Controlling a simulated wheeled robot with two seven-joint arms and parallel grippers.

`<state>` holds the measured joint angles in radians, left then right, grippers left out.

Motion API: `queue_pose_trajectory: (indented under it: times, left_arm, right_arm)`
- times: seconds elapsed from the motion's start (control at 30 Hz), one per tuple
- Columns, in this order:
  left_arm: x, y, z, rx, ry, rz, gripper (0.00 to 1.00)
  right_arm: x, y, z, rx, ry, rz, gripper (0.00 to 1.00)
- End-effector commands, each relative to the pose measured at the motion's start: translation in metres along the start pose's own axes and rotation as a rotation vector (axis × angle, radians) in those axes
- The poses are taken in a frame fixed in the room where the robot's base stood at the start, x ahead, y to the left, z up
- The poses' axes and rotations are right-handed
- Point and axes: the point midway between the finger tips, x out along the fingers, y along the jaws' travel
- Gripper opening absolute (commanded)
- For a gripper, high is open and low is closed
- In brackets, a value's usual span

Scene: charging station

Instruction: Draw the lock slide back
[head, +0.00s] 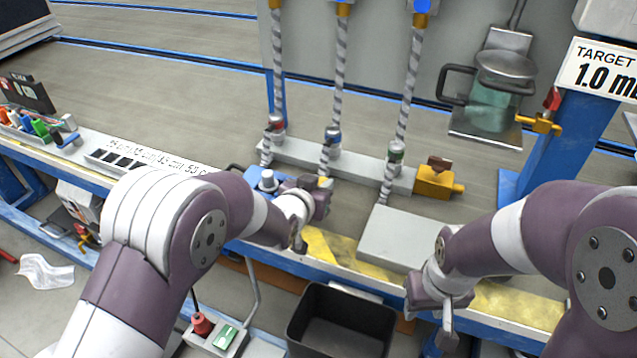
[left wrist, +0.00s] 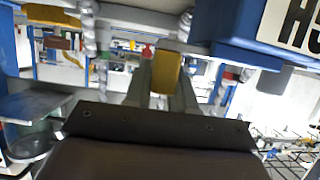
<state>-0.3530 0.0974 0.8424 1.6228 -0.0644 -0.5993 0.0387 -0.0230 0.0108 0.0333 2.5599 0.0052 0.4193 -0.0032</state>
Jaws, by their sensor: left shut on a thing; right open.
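My left gripper (head: 318,200) is at the bench's front edge, just right of a blue block with a grey knob (head: 268,180). In the left wrist view its two fingers (left wrist: 166,85) are shut on a yellow tab (left wrist: 167,66), which I take to be part of the lock slide. The slide's body and track are hidden behind my gripper and wrist in the head view. My right gripper (head: 440,312) is open and empty, in front of the bench and low, apart from everything.
Several twisted cables (head: 340,80) hang to a grey rail (head: 300,158). A brass block (head: 437,180) sits at its right end, and a grey box (head: 400,238) lies in front. A black bin (head: 340,320) stands below. A blue lettered box (left wrist: 245,30) is close at right in the wrist view.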

Motion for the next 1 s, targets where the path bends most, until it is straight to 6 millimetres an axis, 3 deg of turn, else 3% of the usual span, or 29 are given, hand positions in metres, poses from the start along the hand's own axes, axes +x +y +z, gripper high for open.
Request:
queue_pose_trajectory:
  times: [0.27,0.3,0.33,0.7,0.83,1.0]
  left_arm:
    - [0.000,0.000,0.000,0.001,0.000,0.000,0.00]
    - [0.000,0.000,0.000,0.001,0.000,0.000,0.38]
    - [0.000,0.000,0.000,0.001,0.000,0.000,0.47]
    - [-0.006,0.000,-0.002,0.001,0.001,0.000,0.47]
    - [-0.028,0.000,-0.005,0.001,0.000,0.000,0.47]
    - [-0.070,0.000,-0.006,0.000,0.001,0.000,0.47]
  right_arm:
    - [0.000,0.000,0.000,0.000,0.000,0.000,0.43]
    - [0.000,0.000,0.000,0.000,0.000,0.000,0.43]
    - [0.000,0.000,0.000,0.000,0.000,0.000,0.43]
    - [-0.004,0.000,-0.001,0.000,0.000,0.000,0.43]
    - [-0.015,0.000,-0.002,0.000,0.000,0.000,0.43]
    - [-0.031,0.000,-0.004,0.000,0.000,0.000,0.43]
